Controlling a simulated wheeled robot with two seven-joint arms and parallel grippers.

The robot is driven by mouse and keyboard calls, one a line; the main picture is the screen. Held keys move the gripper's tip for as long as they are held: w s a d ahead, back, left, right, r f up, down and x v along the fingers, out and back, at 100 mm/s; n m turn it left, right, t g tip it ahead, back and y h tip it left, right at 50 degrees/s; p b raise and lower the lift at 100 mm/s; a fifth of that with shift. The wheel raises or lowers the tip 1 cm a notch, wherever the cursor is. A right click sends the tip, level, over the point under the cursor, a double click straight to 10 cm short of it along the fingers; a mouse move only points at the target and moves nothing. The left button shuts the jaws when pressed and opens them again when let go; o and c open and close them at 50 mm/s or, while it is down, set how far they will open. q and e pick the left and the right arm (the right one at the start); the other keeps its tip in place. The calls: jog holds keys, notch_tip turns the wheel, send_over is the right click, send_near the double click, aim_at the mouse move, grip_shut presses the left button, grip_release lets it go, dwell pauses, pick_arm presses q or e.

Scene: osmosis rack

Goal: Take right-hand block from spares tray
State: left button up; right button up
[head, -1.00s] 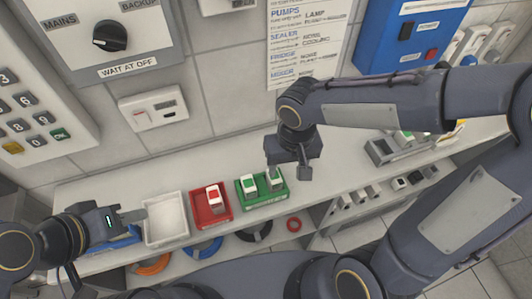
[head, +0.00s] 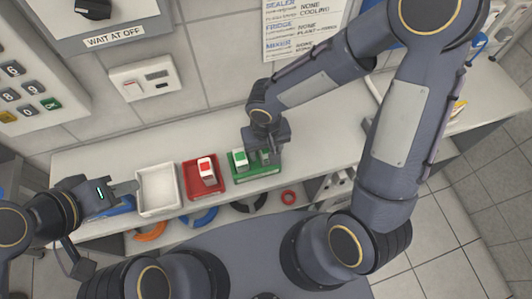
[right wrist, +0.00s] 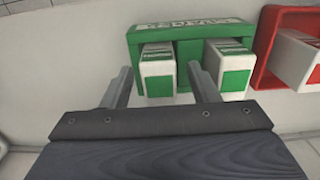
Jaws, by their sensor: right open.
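The green spares tray (head: 256,174) sits on the bench and holds two white blocks with green faces. The right-hand block (head: 265,156) is partly hidden by my right gripper (head: 264,150) in the head view. In the right wrist view the order is reversed, so this block (right wrist: 157,73) is on the left. My right gripper (right wrist: 162,72) is open, with one finger on each side of that block and gaps showing. The other block (head: 240,160) is just right of the right finger in the wrist view (right wrist: 229,72). My left gripper (head: 124,187) is at the far left; its jaw opening is unclear.
A red tray (head: 190,186) with a red-and-white block (head: 206,170) stands left of the green tray. An empty white tray (head: 158,212) is further left, and a blue tray (head: 118,213) is beside my left gripper. The tiled wall is close behind. Bare bench lies right of the green tray.

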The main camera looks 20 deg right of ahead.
jog(key=shift+c, duration=0.3)
jog(key=c, duration=1.1)
jog(key=shift+o, duration=0.2)
jog(key=shift+r, duration=0.15)
